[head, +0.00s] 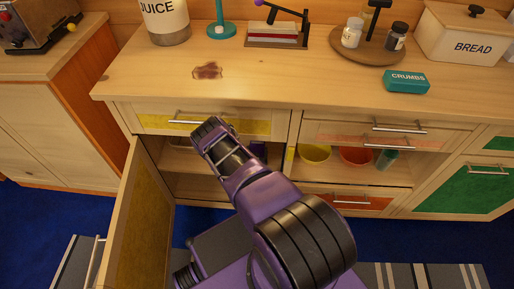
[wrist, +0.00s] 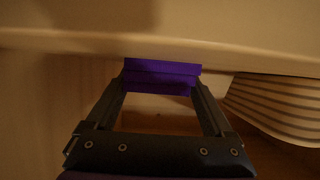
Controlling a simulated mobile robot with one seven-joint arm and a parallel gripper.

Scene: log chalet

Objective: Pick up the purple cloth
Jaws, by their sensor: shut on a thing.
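The purple cloth (wrist: 160,70) is a folded, flat-edged piece in the wrist view, just below a pale wooden edge. My gripper (wrist: 160,88) has its two fingers at either end of the cloth and is shut on it.
The cabinet door (head: 137,215) stands open at left. A drawer with a yellow front (head: 150,121) is just above my arm. A striped rounded object (wrist: 280,105) is close to the right finger. A yellow bowl (head: 315,153) and a red bowl (head: 355,156) sit right.

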